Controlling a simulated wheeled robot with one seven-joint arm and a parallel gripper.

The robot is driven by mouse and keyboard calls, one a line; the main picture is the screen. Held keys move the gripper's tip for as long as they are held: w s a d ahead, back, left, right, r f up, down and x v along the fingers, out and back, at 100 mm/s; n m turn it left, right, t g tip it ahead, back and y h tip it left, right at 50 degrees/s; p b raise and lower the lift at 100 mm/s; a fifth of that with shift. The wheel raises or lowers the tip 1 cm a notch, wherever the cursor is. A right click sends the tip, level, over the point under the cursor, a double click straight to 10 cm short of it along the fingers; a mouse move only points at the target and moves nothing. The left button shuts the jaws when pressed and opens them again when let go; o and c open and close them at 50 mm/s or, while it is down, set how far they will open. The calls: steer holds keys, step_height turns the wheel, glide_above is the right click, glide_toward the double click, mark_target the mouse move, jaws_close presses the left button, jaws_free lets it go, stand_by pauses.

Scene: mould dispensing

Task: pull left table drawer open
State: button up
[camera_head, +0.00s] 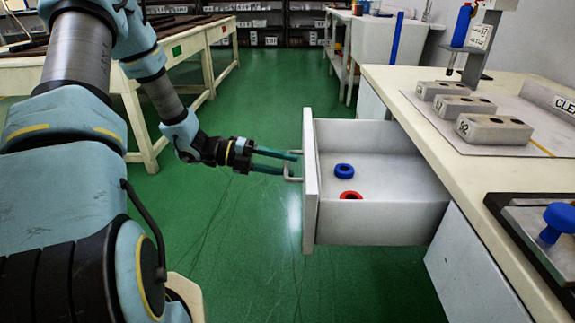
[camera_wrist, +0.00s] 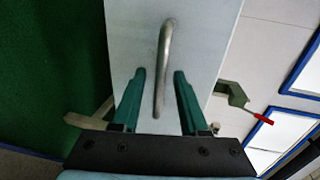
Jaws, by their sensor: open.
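The left table drawer (camera_head: 381,215) is white and stands pulled well out of the table (camera_head: 472,228). A blue ring (camera_head: 344,171) and a red ring (camera_head: 350,195) lie inside it. Its metal handle (camera_head: 291,179) sticks out from the front panel. My gripper (camera_head: 291,163) is at the handle with its green fingers pointing at the panel. In the wrist view, the two fingers (camera_wrist: 158,92) are spread, one on each side of the handle (camera_wrist: 162,65), with a gap to it on both sides.
Several grey mould blocks (camera_head: 494,130) sit on the table top, near a dispenser stand with a blue bottle (camera_head: 461,25). A blue knob (camera_head: 557,222) is at the near right. Another table (camera_head: 185,47) stands at the left. Green floor (camera_head: 255,100) is free between.

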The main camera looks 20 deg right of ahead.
steer(key=v, duration=1)
steer(key=shift+w+d, duration=0.1)
